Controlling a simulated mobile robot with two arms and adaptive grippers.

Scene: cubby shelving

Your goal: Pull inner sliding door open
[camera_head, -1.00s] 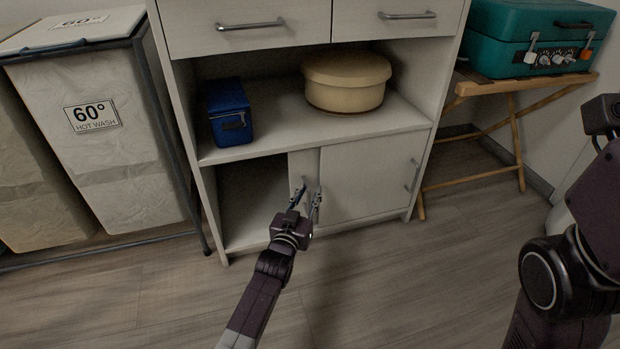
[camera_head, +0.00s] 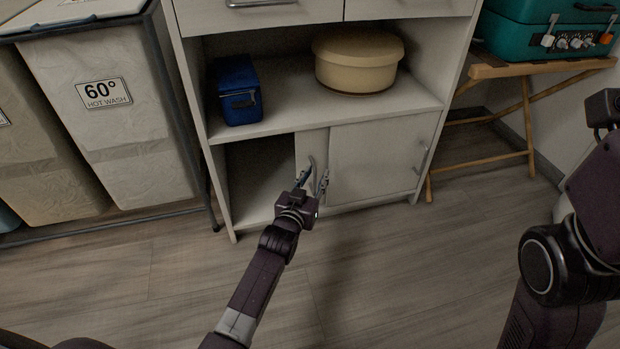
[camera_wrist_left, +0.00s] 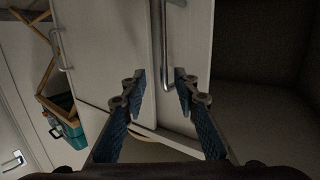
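The inner sliding door (camera_head: 312,147) is a narrow pale panel showing beside the outer door (camera_head: 378,160) in the cabinet's lower part. Its metal bar handle (camera_head: 310,166) also shows in the left wrist view (camera_wrist_left: 167,45). Left of the panel is a dark open gap. My left gripper (camera_head: 314,179) is open in front of the inner door, at the handle's lower part. In the left wrist view its blue-padded fingers (camera_wrist_left: 161,88) are apart, with the handle's end between the tips; contact cannot be told. My right gripper is not clearly in view.
A blue box (camera_head: 238,92) and a round cream container (camera_head: 357,62) stand on the shelf above. Laundry hampers (camera_head: 110,125) stand at the left, a wooden stand (camera_head: 527,110) with a teal case (camera_head: 553,32) at the right. The floor in front is clear.

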